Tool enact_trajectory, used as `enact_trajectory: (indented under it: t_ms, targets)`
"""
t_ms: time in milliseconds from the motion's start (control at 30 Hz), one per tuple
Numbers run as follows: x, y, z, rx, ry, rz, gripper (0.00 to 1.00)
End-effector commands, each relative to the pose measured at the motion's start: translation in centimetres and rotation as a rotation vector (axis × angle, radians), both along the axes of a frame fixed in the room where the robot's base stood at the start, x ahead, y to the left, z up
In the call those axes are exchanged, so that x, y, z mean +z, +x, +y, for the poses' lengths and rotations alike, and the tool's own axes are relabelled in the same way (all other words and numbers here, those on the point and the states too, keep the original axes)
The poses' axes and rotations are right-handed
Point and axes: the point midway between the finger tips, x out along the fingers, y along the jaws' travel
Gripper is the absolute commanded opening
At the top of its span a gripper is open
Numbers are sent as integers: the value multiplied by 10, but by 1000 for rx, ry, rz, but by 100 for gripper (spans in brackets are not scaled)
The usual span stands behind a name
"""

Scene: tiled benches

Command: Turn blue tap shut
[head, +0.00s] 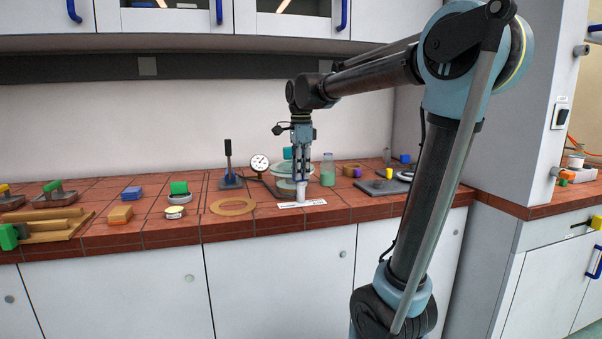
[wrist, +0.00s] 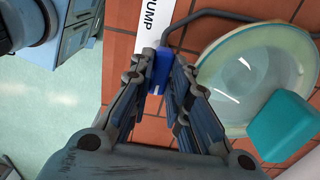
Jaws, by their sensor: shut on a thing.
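My gripper (head: 301,180) points down over the front part of the tiled bench. In the wrist view its fingers (wrist: 161,82) are shut on the blue tap (wrist: 158,77), which shows as a small blue block between the fingertips. In the head view the fingers hide the tap's handle. A white label (wrist: 150,40) reading PUMP lies beside the tap, and it also shows in the head view (head: 312,203). A dark tube (wrist: 215,14) runs from near the tap past the round glass vessel (wrist: 210,75). The tap's exact angle is hard to tell.
The glass vessel with a teal knob (wrist: 283,122) stands close to my fingers. A green-filled jar (head: 327,172) and a dial gauge (head: 260,163) stand nearby. A tan ring (head: 232,207) lies to the left. Cupboards (head: 160,18) hang above the bench.

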Motion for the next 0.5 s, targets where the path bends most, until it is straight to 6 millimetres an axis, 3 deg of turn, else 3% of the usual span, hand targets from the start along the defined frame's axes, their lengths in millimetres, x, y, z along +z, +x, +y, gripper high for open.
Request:
enact_trajectory:
  t_ms: [400,433,500]
  targets:
    - [1,2,3,-6,6,-5,0]
    - [1,2,3,-6,6,-5,19]
    - [1,2,2,-6,4,-4,35]
